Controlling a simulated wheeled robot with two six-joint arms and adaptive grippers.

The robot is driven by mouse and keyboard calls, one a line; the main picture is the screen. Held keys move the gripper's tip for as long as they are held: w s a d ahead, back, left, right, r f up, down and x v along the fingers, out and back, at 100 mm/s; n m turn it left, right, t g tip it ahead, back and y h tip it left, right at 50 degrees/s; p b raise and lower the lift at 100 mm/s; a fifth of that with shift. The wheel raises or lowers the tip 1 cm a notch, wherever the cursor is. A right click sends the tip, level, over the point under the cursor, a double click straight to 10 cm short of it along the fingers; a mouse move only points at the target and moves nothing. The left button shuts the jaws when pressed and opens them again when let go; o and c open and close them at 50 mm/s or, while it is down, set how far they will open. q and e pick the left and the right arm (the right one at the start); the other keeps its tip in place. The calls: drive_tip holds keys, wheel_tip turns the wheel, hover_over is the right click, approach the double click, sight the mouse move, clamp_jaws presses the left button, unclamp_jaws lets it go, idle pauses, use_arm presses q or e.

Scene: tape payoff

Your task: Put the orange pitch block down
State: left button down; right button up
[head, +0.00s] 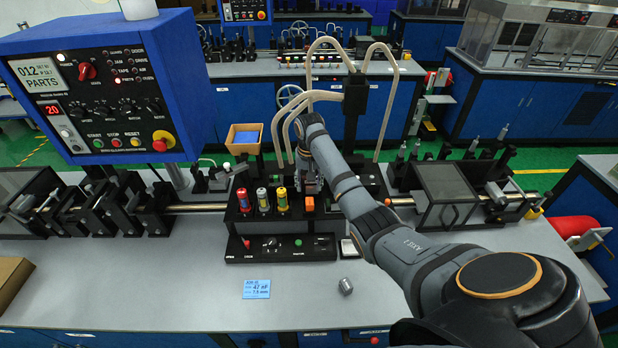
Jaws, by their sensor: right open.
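A small orange block (309,204), which looks like the pitch block, sits on the black fixture (285,213) at the bench's middle, to the right of several coloured cylinders. My right arm reaches in from the lower right. My right gripper (308,184) is open just behind and above the orange block. The arm partly hides its fingers, and I cannot tell whether they touch the block. My left gripper is not in view.
Red (243,200), yellow-topped (263,200) and yellow (282,199) cylinders stand close to the left of the block. A blue card (256,289) and a small grey metal part (345,286) lie on the clear front bench. A blue control box (100,90) stands at left.

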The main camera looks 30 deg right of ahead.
sight(309, 200)
wheel_tip(309, 200, up, 6)
drive_tip(key=shift+s+f+b, duration=0.1)
drive_tip(key=shift+b, duration=0.5)
